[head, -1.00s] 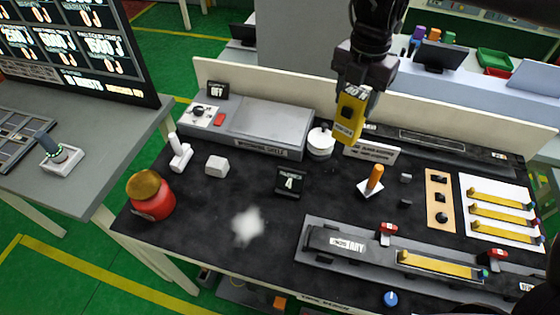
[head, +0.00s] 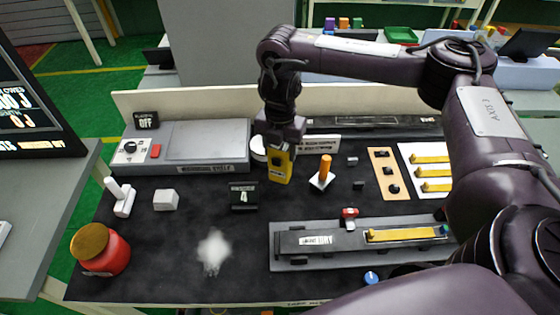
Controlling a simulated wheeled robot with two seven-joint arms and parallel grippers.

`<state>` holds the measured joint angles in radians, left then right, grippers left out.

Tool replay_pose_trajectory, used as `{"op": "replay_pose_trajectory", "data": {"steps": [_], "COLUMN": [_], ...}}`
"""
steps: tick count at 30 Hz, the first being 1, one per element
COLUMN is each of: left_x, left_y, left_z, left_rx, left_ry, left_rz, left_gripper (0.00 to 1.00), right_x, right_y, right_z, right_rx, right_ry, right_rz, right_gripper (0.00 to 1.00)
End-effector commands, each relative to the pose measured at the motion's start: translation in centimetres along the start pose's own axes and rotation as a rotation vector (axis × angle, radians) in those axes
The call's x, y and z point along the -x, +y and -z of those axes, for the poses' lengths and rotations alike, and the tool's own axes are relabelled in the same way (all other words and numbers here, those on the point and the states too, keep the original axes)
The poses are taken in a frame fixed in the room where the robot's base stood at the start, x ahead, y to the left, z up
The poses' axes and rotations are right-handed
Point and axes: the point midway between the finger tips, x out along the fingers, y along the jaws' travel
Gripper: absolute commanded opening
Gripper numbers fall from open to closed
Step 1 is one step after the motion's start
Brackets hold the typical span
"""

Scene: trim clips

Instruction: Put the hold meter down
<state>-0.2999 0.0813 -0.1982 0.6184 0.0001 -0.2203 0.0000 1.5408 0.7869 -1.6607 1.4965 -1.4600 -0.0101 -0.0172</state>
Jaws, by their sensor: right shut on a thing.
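The hold meter (head: 280,166) is a yellow block with a dark face, upright in the head view near the back middle of the black worktop. My right gripper (head: 281,148) points down and is shut on its top. The meter's lower end appears close to the worktop; I cannot tell whether it touches. My left gripper is out of view.
A white round pot (head: 259,150) stands just left of the meter, and a white sign (head: 318,143) is behind it. An orange-handled tool (head: 325,168) is to the right, a black counter (head: 244,197) front left. Dark worktop (head: 285,204) in front is clear.

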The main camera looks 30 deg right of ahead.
Motion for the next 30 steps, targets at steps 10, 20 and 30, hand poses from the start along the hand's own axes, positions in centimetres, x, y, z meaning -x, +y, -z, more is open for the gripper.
{"op": "replay_pose_trajectory", "data": {"steps": [10,20,30], "left_x": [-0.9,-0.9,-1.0], "left_y": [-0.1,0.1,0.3], "left_z": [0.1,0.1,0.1], "left_rx": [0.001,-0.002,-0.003], "left_ry": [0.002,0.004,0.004], "left_rz": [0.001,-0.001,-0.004], "left_gripper": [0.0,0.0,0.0], "right_x": [-3.9,-4.2,-4.6], "right_y": [0.0,0.1,0.0], "right_z": [0.0,0.0,0.0], "right_rx": [-0.002,0.0,0.0], "right_ry": [0.002,0.0,0.0], "right_rz": [0.001,-0.001,0.0], "right_gripper": [0.01,0.01,0.72]}}
